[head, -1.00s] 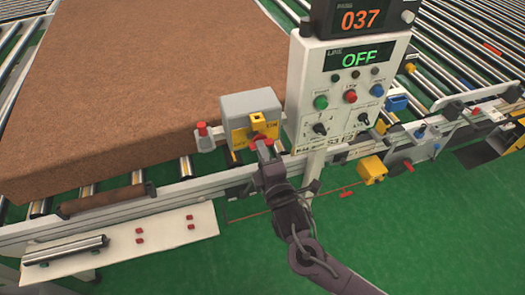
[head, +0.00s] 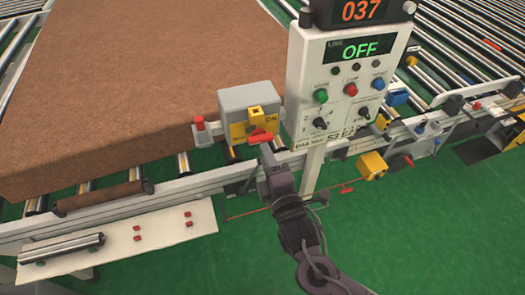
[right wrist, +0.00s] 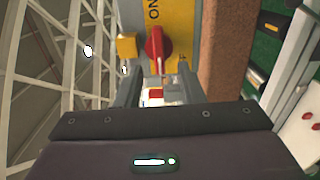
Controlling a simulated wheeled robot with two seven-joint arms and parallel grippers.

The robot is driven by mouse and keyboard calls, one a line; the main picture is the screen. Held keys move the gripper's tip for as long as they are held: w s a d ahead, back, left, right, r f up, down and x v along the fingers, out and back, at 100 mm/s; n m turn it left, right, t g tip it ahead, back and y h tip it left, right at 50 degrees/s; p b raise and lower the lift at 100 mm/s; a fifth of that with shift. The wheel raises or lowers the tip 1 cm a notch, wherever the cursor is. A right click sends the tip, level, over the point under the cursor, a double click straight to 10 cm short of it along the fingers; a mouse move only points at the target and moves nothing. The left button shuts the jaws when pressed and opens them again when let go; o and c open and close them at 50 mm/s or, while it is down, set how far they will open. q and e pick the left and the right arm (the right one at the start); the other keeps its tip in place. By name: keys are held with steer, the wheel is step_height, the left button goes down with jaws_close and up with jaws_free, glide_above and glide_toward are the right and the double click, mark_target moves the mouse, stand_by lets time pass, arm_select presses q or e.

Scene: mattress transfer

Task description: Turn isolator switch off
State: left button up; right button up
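The isolator switch is a grey box (head: 252,103) with a yellow front plate and a red rotary handle (head: 262,136). In the head view the handle lies roughly level, with an ON label above its right end. In the right wrist view the red handle (right wrist: 157,45) is just beyond the fingertips, lined up with the gap between them. My right gripper (head: 267,153) is just below and in front of the handle, with its fingers apart and nothing visibly held between them (right wrist: 157,82). My left gripper is not in view.
A control panel (head: 345,85) on a post stands right of the switch; its display reads OFF. A red button (head: 200,126) sits to the left. A brown mattress (head: 130,90) lies on the rollers behind. A white shelf (head: 165,240) is lower left; green floor is open below.

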steer(key=v, duration=0.3)
steer(key=shift+s+d+b, duration=0.1)
steer(key=shift+s+b, duration=0.1)
steer(key=shift+b, duration=0.2)
